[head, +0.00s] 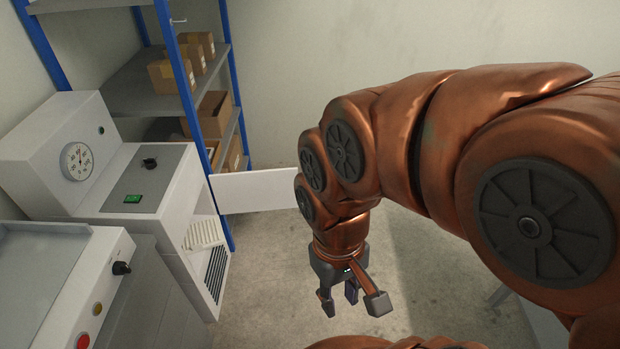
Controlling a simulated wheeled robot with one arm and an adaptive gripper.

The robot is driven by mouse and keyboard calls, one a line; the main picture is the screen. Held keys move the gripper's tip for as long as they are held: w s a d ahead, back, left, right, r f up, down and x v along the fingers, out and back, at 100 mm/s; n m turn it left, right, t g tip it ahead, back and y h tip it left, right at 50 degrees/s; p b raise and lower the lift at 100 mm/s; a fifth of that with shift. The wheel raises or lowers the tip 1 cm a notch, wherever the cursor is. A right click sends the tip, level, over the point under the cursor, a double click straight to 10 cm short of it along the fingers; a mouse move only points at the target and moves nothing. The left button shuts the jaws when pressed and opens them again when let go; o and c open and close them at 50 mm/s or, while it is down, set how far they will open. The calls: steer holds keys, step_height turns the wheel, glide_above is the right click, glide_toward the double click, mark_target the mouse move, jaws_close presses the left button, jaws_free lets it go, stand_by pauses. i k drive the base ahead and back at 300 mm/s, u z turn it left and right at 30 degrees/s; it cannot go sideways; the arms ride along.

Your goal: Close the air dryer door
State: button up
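The air dryer (150,185) is a white cabinet on the left with a grey top panel, a black knob and a green switch. Its white door (255,191) stands open, sticking out to the right from the cabinet's far side. The door's right end meets my arm in the picture and may be partly hidden behind it. The open front shows white slats inside and a dark vent grille. My gripper (352,303) is open and empty, pointing down over the floor, to the right of the dryer and on the near side of the door. It appears apart from the door.
A blue-posted shelf (150,90) with cardboard boxes (195,70) stands behind the dryer and door. A white unit with a round dial (77,161) is at the left. A machine with a red button (83,341) is at the lower left. Concrete floor (265,270) is clear between dryer and gripper.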

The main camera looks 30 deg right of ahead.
mark_target(242, 192)
steer(key=z, duration=0.95)
steer(key=i, duration=4.05)
steer(key=u, duration=3.45)
